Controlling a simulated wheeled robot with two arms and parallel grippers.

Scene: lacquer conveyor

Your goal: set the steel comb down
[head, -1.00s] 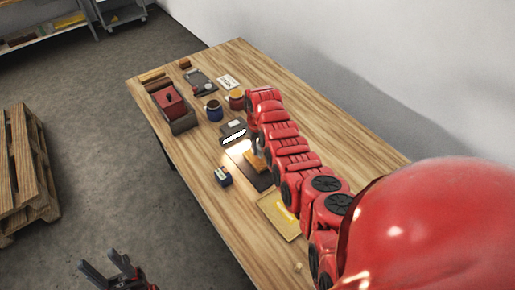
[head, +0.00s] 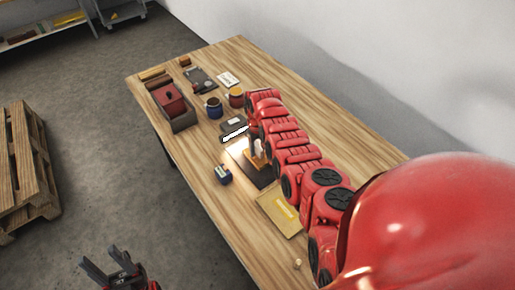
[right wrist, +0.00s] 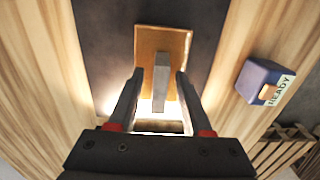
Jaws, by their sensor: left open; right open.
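The steel comb (right wrist: 161,86), a narrow grey piece, is at an orange-brown block (right wrist: 150,42) in the right wrist view. In the head view the comb (head: 258,147) looks upright at the block (head: 258,162). My right gripper (right wrist: 159,73) is open, with one finger on each side of the comb and a visible gap at each. The comb's lower end and its contact with the block are hard to make out. In the head view my right arm hides most of that gripper. My left gripper (head: 101,259) is open and empty, off the table at the lower left.
The block is on a dark mat (head: 263,180) on the wooden table (head: 215,190). A blue box labelled READY (right wrist: 262,80) stands beside it. A tan tray (head: 280,215) is nearer. The table's right side is clear.

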